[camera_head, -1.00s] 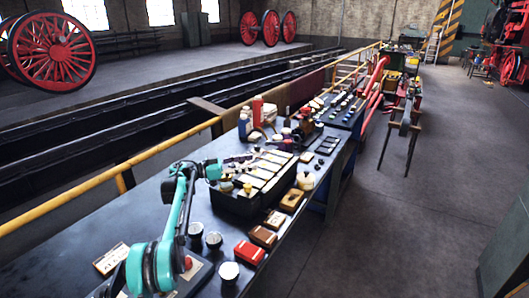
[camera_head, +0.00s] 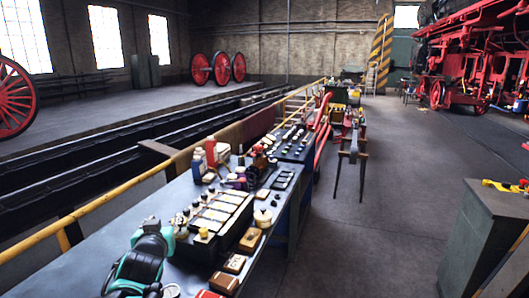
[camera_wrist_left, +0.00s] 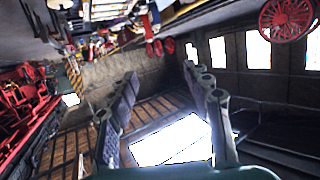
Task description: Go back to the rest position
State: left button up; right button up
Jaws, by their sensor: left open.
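My left gripper (camera_head: 150,226) shows at the lower left of the head view, dark and teal, over the near part of the workbench (camera_head: 50,280). In the left wrist view its two grey fingers (camera_wrist_left: 160,75) stand apart with nothing between them. They point toward the hall's far wall and windows. The gripper appears empty and apart from the bench objects. Its lower part and arm are cut off by the frame edge. My right gripper is out of view.
A compartment tray (camera_head: 240,225) stands on the bench, with wooden boxes and bottles (camera_head: 198,165) around it. A yellow railing (camera_head: 95,208) runs along the left. A dark cabinet (camera_head: 490,225) stands at the right. The floor (camera_head: 375,230) between is clear.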

pick_arm(q)
jog(key=s+d+f+m+g+h, duration=0.1)
jog(key=s+d+f+g, duration=0.2)
jog(key=s+f, duration=0.8)
jog(key=s+d+f+m+g+h, duration=0.1)
jog(key=s+d+f+g, duration=0.3)
jog(key=s+f, duration=0.7)
jog(key=s+d+h, duration=0.1)
jog(key=s, duration=0.1)
jog(key=shift+s+d+f+g, duration=0.25)
jog(key=shift+s+f+g, duration=0.05)
jog(key=shift+s+f, duration=0.1)
